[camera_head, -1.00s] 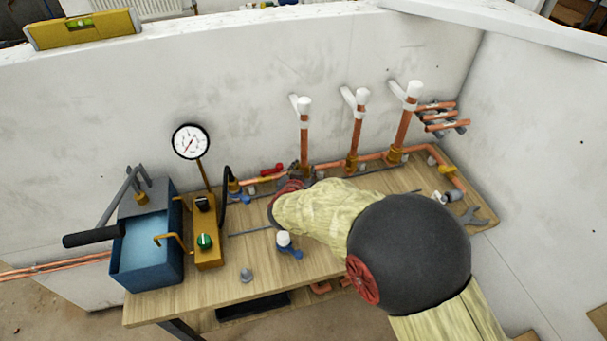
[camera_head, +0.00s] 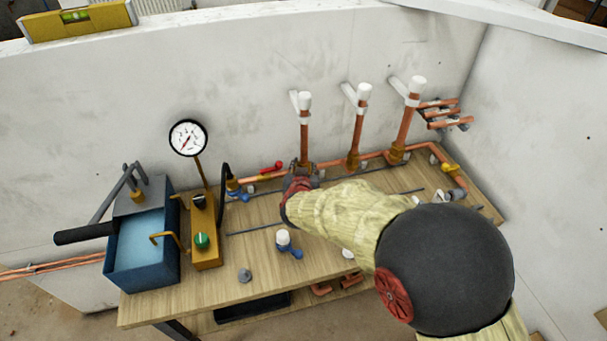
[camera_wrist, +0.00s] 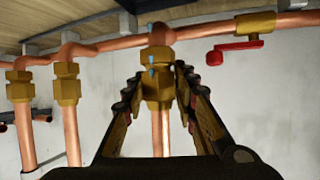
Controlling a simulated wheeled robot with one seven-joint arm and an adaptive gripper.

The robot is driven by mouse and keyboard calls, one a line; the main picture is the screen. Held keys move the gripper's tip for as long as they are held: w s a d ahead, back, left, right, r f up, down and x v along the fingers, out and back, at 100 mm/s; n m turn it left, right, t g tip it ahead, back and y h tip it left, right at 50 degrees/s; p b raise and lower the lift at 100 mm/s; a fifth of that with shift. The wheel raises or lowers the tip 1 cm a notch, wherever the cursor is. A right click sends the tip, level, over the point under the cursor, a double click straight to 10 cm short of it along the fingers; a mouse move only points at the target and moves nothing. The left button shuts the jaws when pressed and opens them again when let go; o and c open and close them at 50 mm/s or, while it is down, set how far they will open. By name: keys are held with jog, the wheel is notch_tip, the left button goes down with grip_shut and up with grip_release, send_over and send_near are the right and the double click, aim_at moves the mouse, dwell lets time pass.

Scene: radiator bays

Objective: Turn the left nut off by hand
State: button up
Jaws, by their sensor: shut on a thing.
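The left brass nut (camera_wrist: 158,92) sits at the foot of the left upright copper pipe (camera_head: 304,140), at its tee on the horizontal pipe. In the wrist view my gripper (camera_wrist: 160,80) has a finger on each side of this nut and is shut on it. Small light-blue drops or marks show on the tee and nut. In the head view my gripper (camera_head: 301,176) is at the left pipe's base and hides the nut. The middle nut (camera_head: 353,161) and right nut (camera_head: 396,153) are in place on their pipes, apart from my gripper.
A red-handled valve (camera_head: 270,167) is just left of my gripper. A pump with a blue tank (camera_head: 143,255) and a pressure gauge (camera_head: 188,138) stand at the bench's left. A blue-handled valve (camera_head: 288,245) and a grey cap (camera_head: 244,275) lie in front. The white wall is close behind.

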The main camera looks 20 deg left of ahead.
jog(key=shift+s+d+f+n+y+b, duration=0.15)
jog(key=shift+n+y+b, duration=0.25)
jog(key=shift+b, duration=0.55)
jog(key=shift+a+f+n+y+b, duration=0.1)
jog(key=shift+n+y+b, duration=0.25)
jog(key=shift+b, duration=0.55)
jog(key=o, duration=0.5)
jog(key=shift+d+r, duration=0.1)
jog(key=o, duration=0.6)
jog(key=shift+r, duration=0.15)
jog(key=p+v, duration=0.5)
jog(key=v, duration=0.5)
jog(key=shift+p, duration=0.3)
jog(key=shift+r, duration=0.15)
